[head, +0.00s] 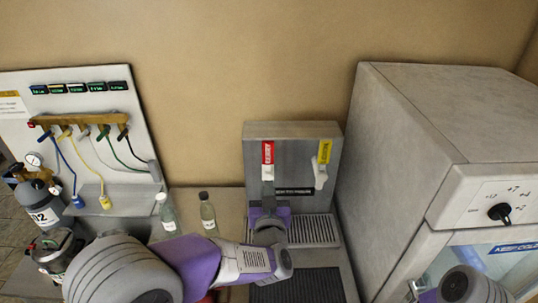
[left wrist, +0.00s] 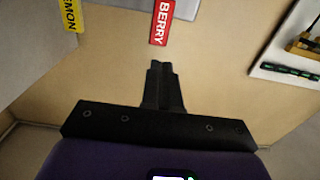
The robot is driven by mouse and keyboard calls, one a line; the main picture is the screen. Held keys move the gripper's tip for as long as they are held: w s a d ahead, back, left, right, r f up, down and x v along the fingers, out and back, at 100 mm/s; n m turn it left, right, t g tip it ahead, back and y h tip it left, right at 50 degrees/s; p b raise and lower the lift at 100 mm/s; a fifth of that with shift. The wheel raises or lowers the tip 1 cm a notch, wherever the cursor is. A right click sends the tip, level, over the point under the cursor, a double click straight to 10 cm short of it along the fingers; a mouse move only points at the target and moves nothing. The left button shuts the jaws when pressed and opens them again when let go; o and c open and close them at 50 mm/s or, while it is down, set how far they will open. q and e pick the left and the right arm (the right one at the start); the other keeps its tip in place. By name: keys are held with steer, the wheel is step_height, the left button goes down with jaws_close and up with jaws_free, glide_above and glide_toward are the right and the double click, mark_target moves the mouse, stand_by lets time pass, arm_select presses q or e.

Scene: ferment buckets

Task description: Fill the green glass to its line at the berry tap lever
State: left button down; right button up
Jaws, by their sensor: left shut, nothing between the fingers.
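The berry tap lever (head: 267,153) has a red label and stands on the left of the grey tap tower (head: 295,135); its label also shows in the left wrist view (left wrist: 162,22). My left gripper (head: 268,197) is just below the berry tap, in front of the tower. Its fingers (left wrist: 161,75) are shut together with nothing between them, pointing toward the berry label. I cannot tell whether they touch the lever. I see no green glass; my left arm hides part of the counter. My right gripper is not in view; only part of my right arm shows at lower right.
The yellow lemon tap lever (head: 324,152) is right of the berry one. A drip grate (head: 315,230) lies below. Two small bottles (head: 208,213) stand left of it. A large grey cabinet (head: 400,150) blocks the right; a hose panel (head: 85,130) stands at left.

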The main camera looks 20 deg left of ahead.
mark_target(268, 150)
arm_select(q)
steer(key=p+x, duration=0.1)
steer(key=x, duration=1.3)
steer(key=shift+w+f+p, duration=0.1)
steer(key=shift+p, duration=0.25)
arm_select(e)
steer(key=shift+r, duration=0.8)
